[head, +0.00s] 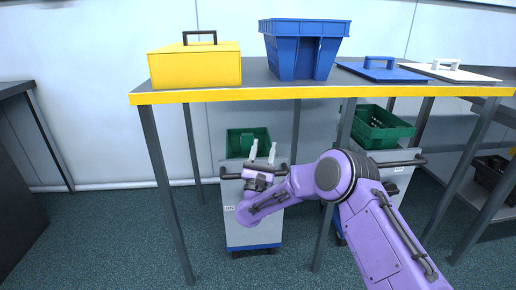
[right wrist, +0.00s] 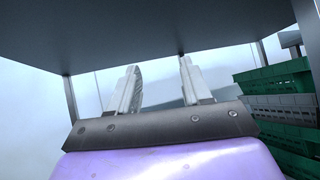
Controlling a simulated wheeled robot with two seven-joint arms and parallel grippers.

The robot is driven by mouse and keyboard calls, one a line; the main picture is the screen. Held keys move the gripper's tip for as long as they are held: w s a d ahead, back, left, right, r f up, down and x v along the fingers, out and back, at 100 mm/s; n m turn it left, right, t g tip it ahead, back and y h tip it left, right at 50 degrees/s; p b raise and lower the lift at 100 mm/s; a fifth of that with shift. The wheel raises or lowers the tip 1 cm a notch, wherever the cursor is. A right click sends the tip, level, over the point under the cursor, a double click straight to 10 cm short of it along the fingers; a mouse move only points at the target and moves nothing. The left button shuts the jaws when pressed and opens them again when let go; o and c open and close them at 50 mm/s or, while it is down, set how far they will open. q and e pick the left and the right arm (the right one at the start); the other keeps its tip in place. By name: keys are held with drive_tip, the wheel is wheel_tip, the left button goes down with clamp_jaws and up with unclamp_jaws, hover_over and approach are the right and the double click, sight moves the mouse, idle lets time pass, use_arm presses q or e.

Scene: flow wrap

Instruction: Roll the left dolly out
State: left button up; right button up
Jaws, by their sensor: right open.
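The left dolly (head: 252,228) stands under the table, a light grey body with a blue lower edge and dark casters. A green crate (head: 236,142) sits at its top. Its dark handle bar (head: 229,177) runs across the front, partly hidden behind my right gripper. My right gripper (head: 263,152) is open and empty, its two pale fingers pointing up and away in front of the crate, near the handle. I cannot tell whether it touches the bar. In the right wrist view the open fingers (right wrist: 158,78) have nothing between them. My left gripper is not in view.
The table (head: 210,97) has a yellow front edge and dark legs beside the dolly. A yellow box (head: 195,68), a blue bin (head: 303,55) and two lids stand on it. A right dolly with a green crate (head: 382,128) stands beside. The floor in front is clear.

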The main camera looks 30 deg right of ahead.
drive_tip(key=s+d+r+n+t+y+p, duration=0.2)
drive_tip(key=d+r+n+y+p, duration=0.35)
drive_tip(key=n, duration=0.35)
wheel_tip(320, 180, down, 4)
drive_tip(key=s+f+n+g+y+p, duration=0.1)
drive_tip(key=s+n+y+p, duration=0.2)
drive_tip(key=n+y+p, duration=0.4)
drive_tip(key=s+a+f+n+g+y+b, duration=0.2)
drive_tip(key=a+f+n+g+y+b, duration=0.3)
drive_tip(key=f+n, duration=0.6)
drive_tip(key=shift+n+t+y, duration=0.3)
drive_tip(key=shift+t+y, duration=0.15)
drive_tip(key=shift+t, duration=0.25)
drive_tip(key=w, duration=0.6)
drive_tip(key=w+a, duration=0.1)
drive_tip(key=w, duration=0.2)
drive_tip(key=shift+w+a+f, duration=0.1)
drive_tip(key=shift+w+f, duration=0.1)
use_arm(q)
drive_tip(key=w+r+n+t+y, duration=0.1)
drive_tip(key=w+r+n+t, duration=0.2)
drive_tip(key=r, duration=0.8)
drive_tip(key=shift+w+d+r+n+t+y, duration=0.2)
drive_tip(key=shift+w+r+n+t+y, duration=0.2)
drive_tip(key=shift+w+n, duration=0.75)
use_arm(e)
drive_tip(key=shift+c, duration=0.4)
clamp_jaws()
